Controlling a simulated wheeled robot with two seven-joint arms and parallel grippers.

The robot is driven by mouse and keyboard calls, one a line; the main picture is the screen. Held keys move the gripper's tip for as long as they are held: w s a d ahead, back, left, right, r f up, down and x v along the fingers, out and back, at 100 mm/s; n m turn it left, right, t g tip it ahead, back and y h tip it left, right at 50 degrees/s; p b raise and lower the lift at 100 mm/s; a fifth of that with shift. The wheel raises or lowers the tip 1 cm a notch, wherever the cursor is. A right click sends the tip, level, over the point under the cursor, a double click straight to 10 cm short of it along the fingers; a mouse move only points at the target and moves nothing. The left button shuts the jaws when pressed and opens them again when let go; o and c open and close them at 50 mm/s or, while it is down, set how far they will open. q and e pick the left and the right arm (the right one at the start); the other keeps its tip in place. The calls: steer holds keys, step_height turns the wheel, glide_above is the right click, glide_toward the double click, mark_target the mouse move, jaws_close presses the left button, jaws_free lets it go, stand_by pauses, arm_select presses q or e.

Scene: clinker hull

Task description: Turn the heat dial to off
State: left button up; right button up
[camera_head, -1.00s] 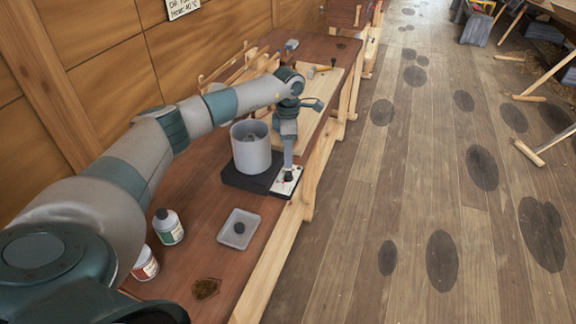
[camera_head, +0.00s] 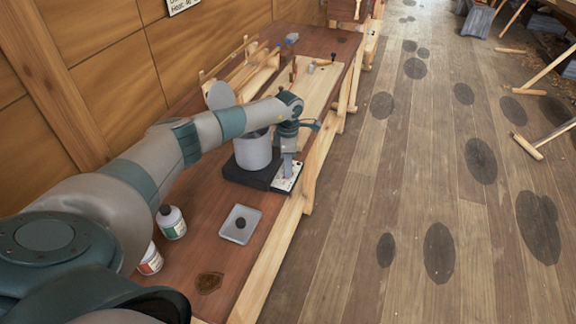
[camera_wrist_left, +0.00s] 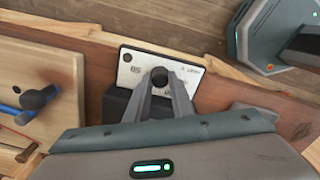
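The heat dial (camera_wrist_left: 159,77) is a round black knob on a white marked plate (camera_wrist_left: 127,72); the plate also shows in the head view (camera_head: 281,185), at the front edge of a black heater base (camera_head: 236,174). A grey pot (camera_head: 254,154) stands on the base, partly behind my arm. My left gripper (camera_wrist_left: 160,82) points down at the plate, its two fingertips close on either side of the knob and seemingly touching it. The plate's lettering is too small to read surely. My right gripper is not in view.
On the bench (camera_head: 207,252) are a grey square lid-like piece with a dark knob (camera_head: 240,223), two bottles (camera_head: 172,224) (camera_head: 150,260) and a dark stain. Wooden boards and tools lie beyond the pot.

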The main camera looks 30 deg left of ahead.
arm_select(q)
jaws_close()
steer(key=shift+f+n+b, duration=0.1)
steer(key=shift+n+b, duration=0.8)
steer(key=shift+n, duration=0.3)
steer(key=shift+n+b, duration=0.35)
steer(key=shift+n, duration=0.65)
steer(key=o, duration=0.7)
jaws_free()
steer(key=shift+r, duration=0.25)
steer(key=shift+r+b, duration=0.35)
steer(key=shift+r, duration=0.25)
step_height(320, 180, up, 16)
steer(key=b, duration=0.5)
